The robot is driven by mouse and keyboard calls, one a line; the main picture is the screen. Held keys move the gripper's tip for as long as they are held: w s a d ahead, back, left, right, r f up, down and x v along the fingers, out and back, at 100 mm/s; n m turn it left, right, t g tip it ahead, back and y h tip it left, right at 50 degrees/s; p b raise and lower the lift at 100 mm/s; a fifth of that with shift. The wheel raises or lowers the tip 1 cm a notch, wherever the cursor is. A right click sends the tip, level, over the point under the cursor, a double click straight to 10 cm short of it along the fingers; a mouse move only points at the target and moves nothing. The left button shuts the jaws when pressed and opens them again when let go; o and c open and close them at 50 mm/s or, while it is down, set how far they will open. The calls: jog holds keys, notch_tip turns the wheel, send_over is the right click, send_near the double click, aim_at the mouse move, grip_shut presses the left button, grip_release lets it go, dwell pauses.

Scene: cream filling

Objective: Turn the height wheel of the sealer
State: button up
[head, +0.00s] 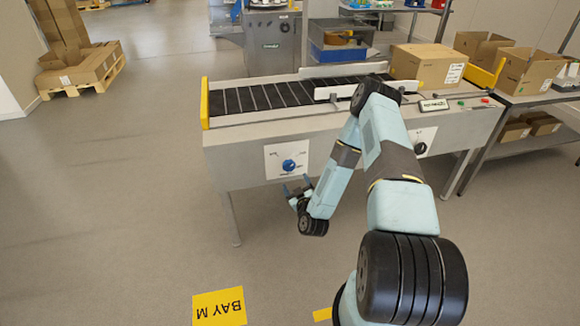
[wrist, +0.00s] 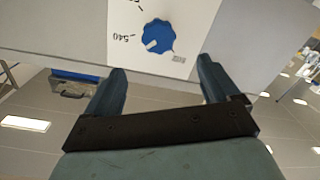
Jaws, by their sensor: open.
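The sealer (head: 340,122) is a long grey machine with a roller belt on top. On its front is a white plate with a blue knobbed wheel (head: 289,165). In the wrist view the blue wheel (wrist: 159,37) has a white pointer mark and stands just beyond the fingertips, roughly between them. A handwritten label reading about 540 is left of it. My gripper (head: 297,186) is below and slightly right of the wheel in the head view. In the wrist view my gripper (wrist: 162,78) is open, its two dark blue fingers apart, nothing between them.
A second dark knob (head: 420,148) is on the sealer's front at right, beyond my arm. A closed carton (head: 428,65) sits on the belt's right end. Open cartons (head: 527,72) stand on the right table.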

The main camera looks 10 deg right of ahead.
aim_at(290, 168)
jog(key=w, duration=1.3)
jog(key=shift+f, duration=0.4)
jog(key=c, duration=1)
jog(key=shift+d, duration=0.25)
jog(key=shift+c, duration=0.2)
jog(key=shift+a+m, duration=0.15)
jog(key=shift+m, duration=0.15)
